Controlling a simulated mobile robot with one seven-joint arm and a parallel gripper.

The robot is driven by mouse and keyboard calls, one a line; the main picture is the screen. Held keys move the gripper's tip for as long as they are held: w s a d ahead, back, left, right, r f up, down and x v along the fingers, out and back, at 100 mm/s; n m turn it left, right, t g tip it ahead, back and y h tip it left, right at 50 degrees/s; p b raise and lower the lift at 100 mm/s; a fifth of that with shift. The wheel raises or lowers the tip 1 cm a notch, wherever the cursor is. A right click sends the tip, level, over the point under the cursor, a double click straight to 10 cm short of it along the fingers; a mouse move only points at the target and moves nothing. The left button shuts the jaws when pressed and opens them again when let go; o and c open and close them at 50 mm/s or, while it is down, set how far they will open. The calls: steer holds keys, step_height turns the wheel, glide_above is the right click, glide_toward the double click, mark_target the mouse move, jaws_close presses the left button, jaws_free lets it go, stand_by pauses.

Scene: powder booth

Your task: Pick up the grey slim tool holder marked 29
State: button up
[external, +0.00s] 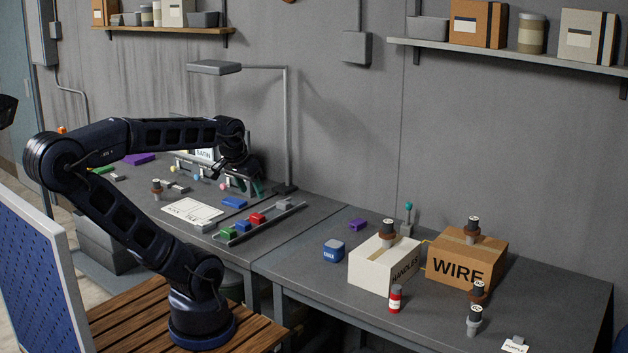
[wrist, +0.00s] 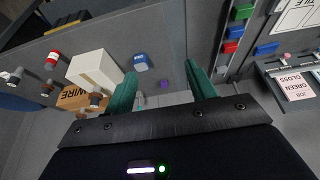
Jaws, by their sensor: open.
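My gripper (external: 256,187) is above the back of the left table, far from the grey holder. Its teal fingers are apart and empty in the wrist view (wrist: 162,70).
The white HANDLES box (external: 370,270) and cardboard WIRE box (external: 450,272) stand on the right table. A red bottle (external: 395,298) and blue container (external: 334,251) are in front and left. A lamp (external: 286,130) stands near my gripper. The right table's far right is clear.

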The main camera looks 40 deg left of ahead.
steer(key=w+d+r+m+h, duration=0.15)
steer(key=w+d+m, duration=0.25)
steer(key=w+d, duration=0.95)
steer(key=m+g+h, duration=0.2)
steer(key=m, duration=0.5)
glide_above(476, 309)
steer(key=s+a, duration=0.2)
steer(key=a, duration=0.1)
step_height(476, 309, down, 15)
steer(key=x, duration=0.5)
steer(key=shift+w+d+f, duration=0.15)
steer(key=shift+f, duration=0.1)
steer(key=shift+x, duration=2.55)
